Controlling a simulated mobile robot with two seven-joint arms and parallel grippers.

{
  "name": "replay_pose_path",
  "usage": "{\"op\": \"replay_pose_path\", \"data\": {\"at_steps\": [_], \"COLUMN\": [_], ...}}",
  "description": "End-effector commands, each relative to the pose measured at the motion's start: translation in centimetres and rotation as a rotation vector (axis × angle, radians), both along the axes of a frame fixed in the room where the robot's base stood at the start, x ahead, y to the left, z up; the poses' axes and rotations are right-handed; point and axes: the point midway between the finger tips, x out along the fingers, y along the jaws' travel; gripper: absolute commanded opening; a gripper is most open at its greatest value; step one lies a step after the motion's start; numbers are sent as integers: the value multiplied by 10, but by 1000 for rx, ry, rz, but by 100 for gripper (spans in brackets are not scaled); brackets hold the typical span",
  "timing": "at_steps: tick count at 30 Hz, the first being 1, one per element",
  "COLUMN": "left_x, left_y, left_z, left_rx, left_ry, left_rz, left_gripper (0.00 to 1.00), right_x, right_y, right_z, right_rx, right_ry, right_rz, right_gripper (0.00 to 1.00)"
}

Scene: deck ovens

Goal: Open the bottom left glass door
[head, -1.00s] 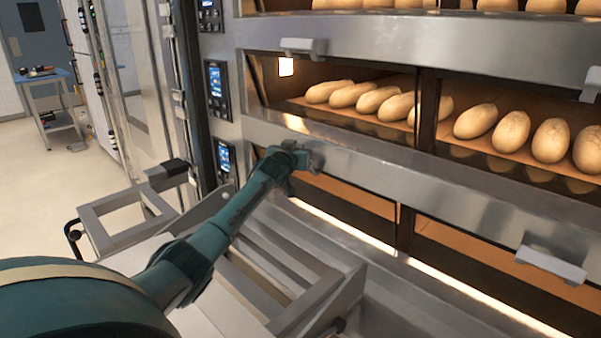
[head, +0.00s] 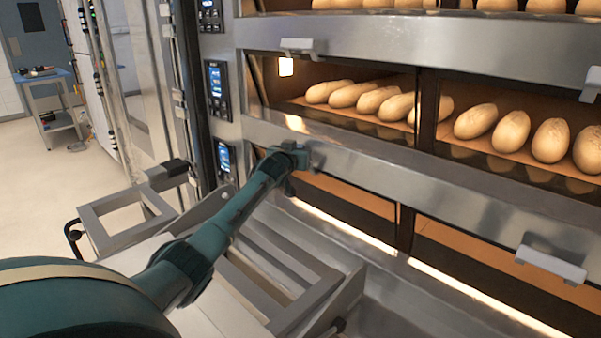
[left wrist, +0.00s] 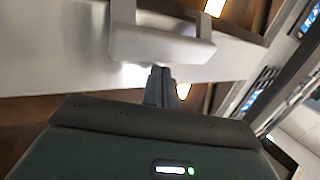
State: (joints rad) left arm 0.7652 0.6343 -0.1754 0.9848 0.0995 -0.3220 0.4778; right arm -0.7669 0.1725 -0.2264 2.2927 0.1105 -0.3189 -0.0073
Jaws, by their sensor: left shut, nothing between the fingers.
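The bottom left glass door (head: 345,200) is the dark pane low on the oven front, with a steel band above it. Its grey handle (head: 317,158) is partly hidden behind my left gripper (head: 291,184). In the left wrist view the handle (left wrist: 165,45) is a pale bracket on the steel band. My left fingers (left wrist: 160,70) are shut and empty, their tips right by the handle's lower edge; I cannot tell whether they touch it. The door looks closed, with a bright strip along its lower edge. My right gripper is not in view.
The bottom right door has its own handle (head: 551,264). The deck above holds several loaves (head: 376,100) behind glass. Control panels (head: 217,90) line the oven's left side. A steel frame (head: 125,215) stands below in front. Open floor lies at the far left.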

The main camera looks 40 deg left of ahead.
Motion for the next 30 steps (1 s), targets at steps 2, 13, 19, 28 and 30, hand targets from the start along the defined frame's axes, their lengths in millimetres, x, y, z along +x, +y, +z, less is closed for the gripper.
{"op": "replay_pose_path", "data": {"at_steps": [2, 13, 19, 28, 30], "left_x": [0, -1, -1, -2, -3], "left_y": [0, 0, 0, -1, -1], "left_z": [0, -13, -26, -49, -52], "left_rx": [0, 0, -1, -3, -4], "left_ry": [0, 1, 4, 12, 10], "left_rz": [0, 0, 0, 0, 0], "left_gripper": [0, 0, 0, 0, 0], "right_x": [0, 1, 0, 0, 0], "right_y": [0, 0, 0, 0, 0], "right_z": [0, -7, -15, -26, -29], "right_rx": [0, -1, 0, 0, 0], "right_ry": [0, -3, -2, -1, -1], "right_rz": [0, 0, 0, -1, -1], "right_gripper": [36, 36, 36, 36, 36]}}
